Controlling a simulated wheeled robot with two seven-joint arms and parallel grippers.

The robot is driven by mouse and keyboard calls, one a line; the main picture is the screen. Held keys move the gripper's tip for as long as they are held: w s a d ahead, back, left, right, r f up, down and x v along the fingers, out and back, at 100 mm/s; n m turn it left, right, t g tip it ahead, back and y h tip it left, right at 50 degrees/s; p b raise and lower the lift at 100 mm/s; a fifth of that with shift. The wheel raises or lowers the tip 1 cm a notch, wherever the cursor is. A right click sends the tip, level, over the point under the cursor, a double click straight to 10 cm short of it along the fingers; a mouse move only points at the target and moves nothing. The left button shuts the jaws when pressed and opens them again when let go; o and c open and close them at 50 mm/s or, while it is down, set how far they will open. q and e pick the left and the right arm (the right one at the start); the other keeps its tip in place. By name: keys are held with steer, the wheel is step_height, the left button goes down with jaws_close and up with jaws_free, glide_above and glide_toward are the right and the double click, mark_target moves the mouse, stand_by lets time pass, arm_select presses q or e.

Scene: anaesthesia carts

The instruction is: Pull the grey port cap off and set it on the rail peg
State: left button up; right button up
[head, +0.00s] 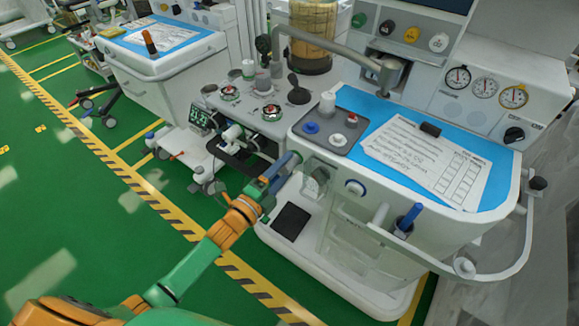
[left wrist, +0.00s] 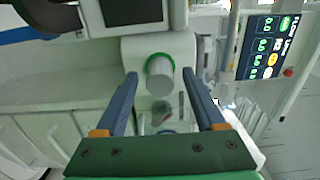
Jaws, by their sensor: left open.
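In the left wrist view, a grey cylindrical cap (left wrist: 160,82) with a green ring around its base sticks out from a pale housing (left wrist: 128,58). My left gripper (left wrist: 159,75) is open, with one blue finger on each side of the cap and a visible gap to both. I cannot tell how deep the cap sits between the fingers. In the head view, my left gripper (head: 284,170) is at the left front corner of the near cart (head: 440,245). I cannot pick out the cap there. I cannot identify the rail peg for certain. My right gripper is not in view.
A curved rail (head: 528,235) with a dark knob (head: 538,184) runs around the near cart's right side. A blue mat with a printed sheet (head: 425,158) and a grey tray (head: 330,130) lie on its top. A small monitor (head: 200,118) stands left of my gripper.

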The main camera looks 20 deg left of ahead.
mark_target(283, 170)
arm_select(q)
steer(key=shift+w+d, duration=0.2)
steer(key=shift+w, duration=0.45)
stand_by(0.7)
jaws_close()
steer(key=shift+s, duration=0.25)
steer(key=shift+p+v, duration=1.2)
steer(key=shift+v, duration=1.6)
